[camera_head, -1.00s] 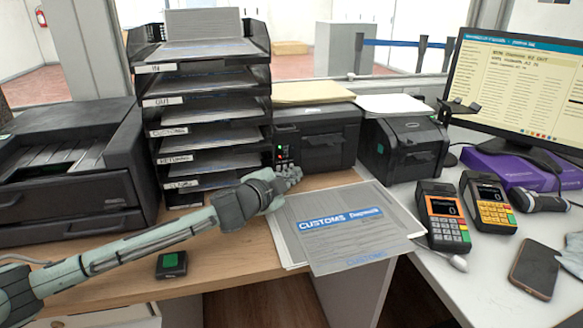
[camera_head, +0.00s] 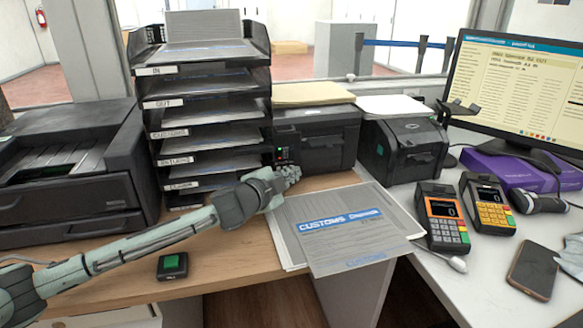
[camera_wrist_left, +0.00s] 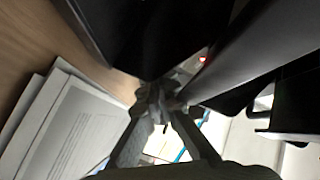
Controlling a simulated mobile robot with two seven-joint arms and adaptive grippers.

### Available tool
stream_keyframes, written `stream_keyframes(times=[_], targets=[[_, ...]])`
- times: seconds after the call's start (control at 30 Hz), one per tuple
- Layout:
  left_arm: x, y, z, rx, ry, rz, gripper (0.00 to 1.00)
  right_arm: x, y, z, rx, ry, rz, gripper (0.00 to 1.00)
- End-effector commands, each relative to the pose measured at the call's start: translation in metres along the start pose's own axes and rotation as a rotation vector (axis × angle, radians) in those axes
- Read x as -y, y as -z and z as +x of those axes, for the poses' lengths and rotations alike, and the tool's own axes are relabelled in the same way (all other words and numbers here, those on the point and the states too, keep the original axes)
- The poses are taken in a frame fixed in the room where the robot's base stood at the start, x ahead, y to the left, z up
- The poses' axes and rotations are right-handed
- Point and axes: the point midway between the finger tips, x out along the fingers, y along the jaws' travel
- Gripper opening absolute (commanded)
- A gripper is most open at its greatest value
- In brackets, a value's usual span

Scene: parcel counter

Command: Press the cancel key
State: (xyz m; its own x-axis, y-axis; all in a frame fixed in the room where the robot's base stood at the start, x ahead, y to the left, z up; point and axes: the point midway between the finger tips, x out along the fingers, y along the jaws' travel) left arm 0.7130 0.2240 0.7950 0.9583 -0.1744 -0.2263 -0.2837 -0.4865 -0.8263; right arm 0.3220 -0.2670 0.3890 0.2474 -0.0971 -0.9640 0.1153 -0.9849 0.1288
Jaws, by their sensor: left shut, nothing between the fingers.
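My left gripper (camera_head: 293,174) is shut and empty, at the front of the black printer (camera_head: 325,150) in the middle. A small control panel (camera_head: 281,154) with a red light and green lights sits on the printer's left front, just above my fingertips. I cannot make out a cancel label on it. In the left wrist view the shut fingers (camera_wrist_left: 160,96) point towards dark, blurred surfaces, with a small red glow (camera_wrist_left: 264,91) at the upper right. I cannot tell whether the fingertips touch the printer.
A tray stack (camera_head: 210,110) stands left of the printer. A customs sheet (camera_head: 350,235) lies in front. Two payment terminals (camera_head: 442,215) (camera_head: 488,200), a phone (camera_head: 532,272) and a second black printer (camera_head: 405,150) are at right. A green-topped button box (camera_head: 172,266) sits near the front edge.

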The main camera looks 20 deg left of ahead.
Motion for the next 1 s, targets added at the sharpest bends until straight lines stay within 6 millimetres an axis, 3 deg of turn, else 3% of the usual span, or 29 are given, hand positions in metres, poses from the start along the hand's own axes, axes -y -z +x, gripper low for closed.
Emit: stream_keyframes(times=[1.0], targets=[[-0.0034,0.0031,-0.0044,0.0,-0.001,0.0,0.0,-0.0009,0.0012,-0.0054,0.0,0.0,0.0,0.4]])
